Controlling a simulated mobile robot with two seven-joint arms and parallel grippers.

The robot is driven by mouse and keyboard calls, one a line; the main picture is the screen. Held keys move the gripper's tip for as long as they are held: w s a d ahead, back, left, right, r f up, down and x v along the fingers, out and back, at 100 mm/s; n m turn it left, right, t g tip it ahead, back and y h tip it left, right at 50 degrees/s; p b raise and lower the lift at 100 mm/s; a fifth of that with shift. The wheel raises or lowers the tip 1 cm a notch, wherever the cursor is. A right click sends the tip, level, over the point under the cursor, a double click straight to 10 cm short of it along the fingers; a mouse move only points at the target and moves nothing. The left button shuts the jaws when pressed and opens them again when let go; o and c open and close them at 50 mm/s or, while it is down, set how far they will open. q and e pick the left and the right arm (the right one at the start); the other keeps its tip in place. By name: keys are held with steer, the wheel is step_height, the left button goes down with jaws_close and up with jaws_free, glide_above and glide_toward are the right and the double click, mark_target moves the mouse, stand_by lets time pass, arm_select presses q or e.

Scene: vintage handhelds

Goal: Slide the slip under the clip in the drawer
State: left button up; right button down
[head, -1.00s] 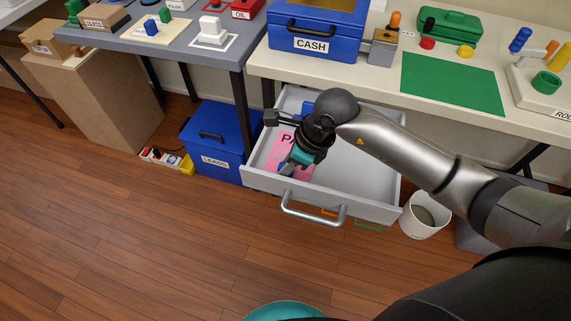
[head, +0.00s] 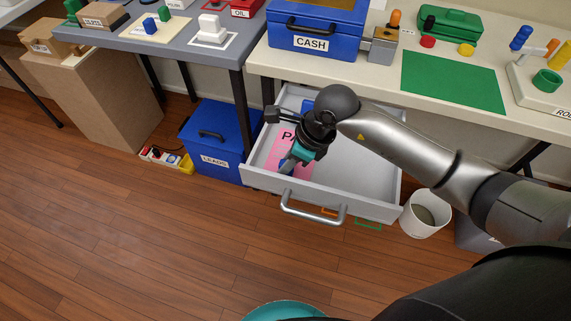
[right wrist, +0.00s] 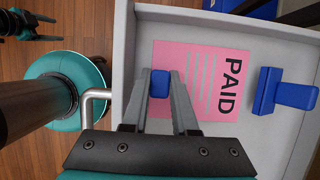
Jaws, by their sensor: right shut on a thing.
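The pink slip (right wrist: 205,110), marked PAID, lies in the open grey drawer (right wrist: 140,38), and it also shows in the head view (head: 277,152). My right gripper (right wrist: 160,84) is shut on a small blue tab (right wrist: 160,85) on the slip, over the part away from the lettering; the head view also shows this gripper (head: 289,163). The blue clip (right wrist: 268,91) stands just beyond the PAID edge, very close to it. My left gripper (right wrist: 45,28) shows small at the wrist view's top left, fingers apart and empty.
The drawer's front has a metal bar handle (head: 312,211). The right part of the drawer floor is bare. A white bin (head: 425,214) stands right of the drawer and a blue LEADS box (head: 212,145) left of it. The bench (head: 385,80) is above.

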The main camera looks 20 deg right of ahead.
steer(key=shift+w+d+b, duration=0.55)
steer(key=shift+w+d, duration=0.2)
steer(key=shift+w, duration=0.35)
steer(key=shift+f, duration=0.15)
steer(key=c, duration=0.6)
jaws_free()
steer(key=shift+r+p, duration=2.4)
steer(key=shift+r, duration=0.65)
